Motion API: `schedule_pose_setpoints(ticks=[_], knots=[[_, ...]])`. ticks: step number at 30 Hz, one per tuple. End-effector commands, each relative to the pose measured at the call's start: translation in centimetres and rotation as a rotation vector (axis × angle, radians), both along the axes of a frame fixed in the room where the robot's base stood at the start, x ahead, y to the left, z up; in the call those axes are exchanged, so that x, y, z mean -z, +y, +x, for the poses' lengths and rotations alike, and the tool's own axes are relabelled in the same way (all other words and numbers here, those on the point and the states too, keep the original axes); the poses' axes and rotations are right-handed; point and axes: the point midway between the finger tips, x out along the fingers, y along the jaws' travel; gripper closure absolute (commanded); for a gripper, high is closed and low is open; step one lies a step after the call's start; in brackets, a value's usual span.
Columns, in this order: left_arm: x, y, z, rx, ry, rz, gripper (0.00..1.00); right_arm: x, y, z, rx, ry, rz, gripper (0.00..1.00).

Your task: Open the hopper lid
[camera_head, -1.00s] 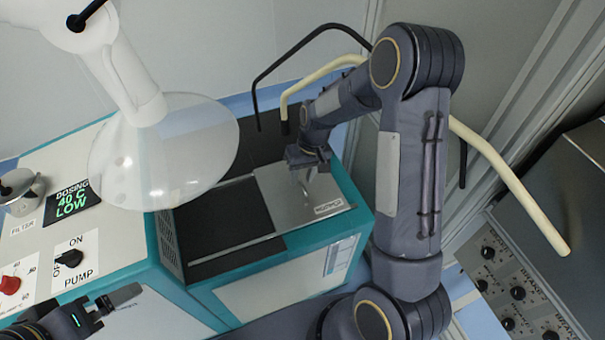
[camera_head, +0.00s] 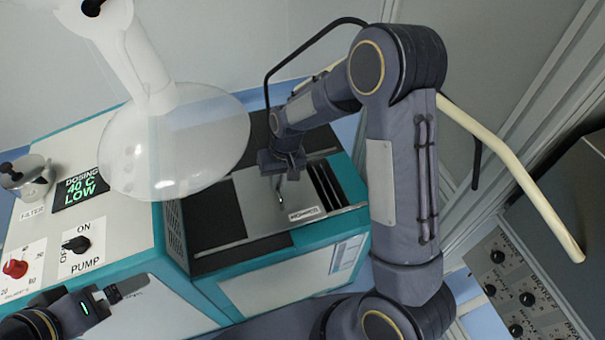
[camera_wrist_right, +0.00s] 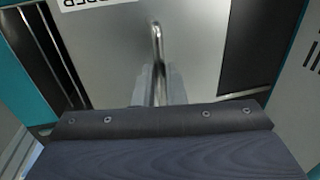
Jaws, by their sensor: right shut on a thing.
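The hopper lid (camera_head: 258,212) is a grey metal plate on top of the teal and white machine, with a printed label (camera_head: 304,214) at its front edge. A curved metal handle (camera_head: 280,192) rises from it. My right gripper (camera_head: 280,178) is shut on the handle; the wrist view shows the handle (camera_wrist_right: 156,50) between its fingers (camera_wrist_right: 158,85). To the right of the lid, dark slots of the opening (camera_head: 325,185) are uncovered. My left gripper (camera_head: 122,291) is at the lower left, away from the lid; its jaw state is unclear.
The control panel has a DOSING display (camera_head: 80,188), a pump knob (camera_head: 76,244) and a red knob (camera_head: 15,268). A cream bent rail (camera_head: 520,190) is on the right, near a knob panel (camera_head: 515,290).

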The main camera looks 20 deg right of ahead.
Motion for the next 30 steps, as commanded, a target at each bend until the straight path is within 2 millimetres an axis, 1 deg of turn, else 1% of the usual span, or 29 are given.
schedule_pose_setpoints(ticks=[1, 3, 6, 16, 17, 21, 30], knots=[[0.2, 0.0, 0.0, 0.0, 0.0, 0.0, 0.0, 0.0, 1.3, 0.1, -0.007, -0.002, 0.0, 1.0], [0.3, 0.0, 0.0, 0.0, 0.0, 0.0, 0.0, 0.0, 2.4, 0.2, -0.005, -0.002, 0.0, 1.0], [0.3, 0.0, 0.0, 0.0, 0.0, 0.0, 0.0, -0.1, 3.3, 0.2, -0.002, -0.001, 0.0, 1.0], [0.3, 0.0, 0.0, 0.0, 0.0, 0.0, 0.0, -0.1, 3.4, 0.2, 0.002, -0.002, 0.0, 1.0], [0.3, 0.0, 0.0, 0.0, 0.0, 0.0, 0.0, -0.1, 3.4, 0.2, 0.002, -0.002, 0.0, 0.85], [0.3, 0.0, 0.0, 0.0, 0.0, 0.0, 0.0, -0.1, 3.4, 0.2, 0.002, -0.002, -0.001, 0.68], [0.3, 0.0, 0.0, 0.0, 0.0, 0.0, 0.0, 0.0, 3.4, 0.2, 0.001, -0.001, -0.001, 0.68]])
